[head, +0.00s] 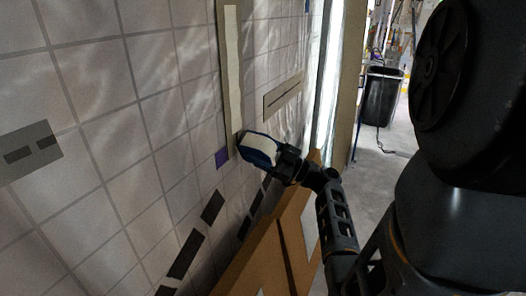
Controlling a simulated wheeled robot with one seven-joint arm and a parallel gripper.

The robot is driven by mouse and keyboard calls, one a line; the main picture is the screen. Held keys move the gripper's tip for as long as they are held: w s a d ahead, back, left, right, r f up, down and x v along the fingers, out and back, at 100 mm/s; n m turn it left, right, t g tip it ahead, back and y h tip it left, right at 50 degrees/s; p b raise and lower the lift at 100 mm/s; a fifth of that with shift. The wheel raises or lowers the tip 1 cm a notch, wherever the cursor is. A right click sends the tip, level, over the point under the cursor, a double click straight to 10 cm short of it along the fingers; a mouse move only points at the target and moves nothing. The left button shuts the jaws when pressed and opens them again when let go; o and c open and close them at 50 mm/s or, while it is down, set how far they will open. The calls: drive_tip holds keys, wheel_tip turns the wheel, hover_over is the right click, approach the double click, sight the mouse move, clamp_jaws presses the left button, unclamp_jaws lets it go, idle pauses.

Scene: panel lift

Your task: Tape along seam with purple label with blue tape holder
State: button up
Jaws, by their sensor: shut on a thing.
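The holder's front end is against or very close to the wall at the lower right edge of a vertical seam panel (222,90). A pale tape strip (232,60) runs along that panel. A small purple label (222,158) sits on the wall by the panel's lower end, left of the holder. I cannot tell whether the holder touches the wall.
The tiled wall (110,110) has a beige plate with a dark slit (284,96), a grey plate (29,154) at left and a row of black dashes (187,254) below. A brown wooden board (285,235) leans below my arm. A black bin (382,96) stands beyond.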

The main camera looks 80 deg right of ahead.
sight(254, 137)
drive_tip(key=shift+w+d+b, duration=0.3)
drive_tip(key=shift+w+b, duration=0.6)
drive_tip(key=shift+w, duration=0.05)
idle(0.6)
drive_tip(key=shift+r, duration=0.1)
drive_tip(key=shift+s+r, duration=0.15)
drive_tip(key=shift+r, duration=1.8)
drive_tip(key=shift+f+b, duration=0.2)
drive_tip(key=shift+b, duration=0.4)
drive_tip(key=shift+r, duration=0.1)
drive_tip(key=f+b, duration=0.1)
drive_tip(key=b, duration=0.1)
drive_tip(key=f+b, duration=0.1)
drive_tip(key=b, duration=0.1)
drive_tip(key=f+b, duration=0.2)
drive_tip(key=shift+w, duration=0.25)
drive_tip(key=shift+s, duration=0.1)
